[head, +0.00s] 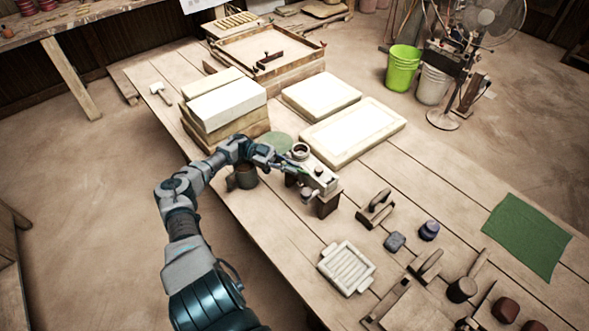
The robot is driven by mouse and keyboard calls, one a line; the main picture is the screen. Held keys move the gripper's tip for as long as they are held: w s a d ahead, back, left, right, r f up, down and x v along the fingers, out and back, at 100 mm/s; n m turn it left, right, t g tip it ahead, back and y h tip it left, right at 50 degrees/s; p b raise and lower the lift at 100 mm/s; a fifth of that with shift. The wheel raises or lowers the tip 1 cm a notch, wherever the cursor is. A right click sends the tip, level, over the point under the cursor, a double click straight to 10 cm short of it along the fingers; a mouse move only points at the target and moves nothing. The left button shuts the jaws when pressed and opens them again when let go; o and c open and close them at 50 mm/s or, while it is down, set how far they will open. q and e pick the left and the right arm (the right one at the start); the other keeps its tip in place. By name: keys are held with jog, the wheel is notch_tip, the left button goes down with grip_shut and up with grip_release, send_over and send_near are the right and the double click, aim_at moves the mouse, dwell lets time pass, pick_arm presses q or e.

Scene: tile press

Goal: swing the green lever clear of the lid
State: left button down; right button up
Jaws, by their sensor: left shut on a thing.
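The tile press (322,183) is a small light metal device on dark feet near the middle of the wooden table. A round ring-like part (300,150) stands at its far left. My left arm comes in from the left, and my left gripper (287,164) is at the left side of the press, shut on the green lever, of which only a small bit of green shows. The fingers cover most of the lever. I cannot tell how the lever lies relative to the lid. My right gripper is not in view.
A dark pot (245,178) stands just beside my left wrist, and a green disc (276,142) lies behind it. Stacked slabs (228,104) and a framed pale slab (353,131) lie farther back. Hand tools, a ribbed white tray (346,268) and a green cloth (527,236) lie nearer and right.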

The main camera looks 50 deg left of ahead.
pick_arm(q)
jog(key=shift+a+r, duration=0.1)
jog(key=shift+a, duration=0.1)
jog(key=c, duration=1.2)
grip_release()
jog(key=shift+s+a, duration=0.1)
jog(key=shift+a, duration=0.05)
jog(key=shift+c, duration=0.2)
jog(key=shift+s+a+f, duration=0.1)
jog(key=shift+a+f, duration=0.15)
jog(key=shift+a, duration=0.1)
jog(key=shift+d, duration=0.5)
jog(key=v, duration=0.8)
jog(key=shift+r, duration=0.15)
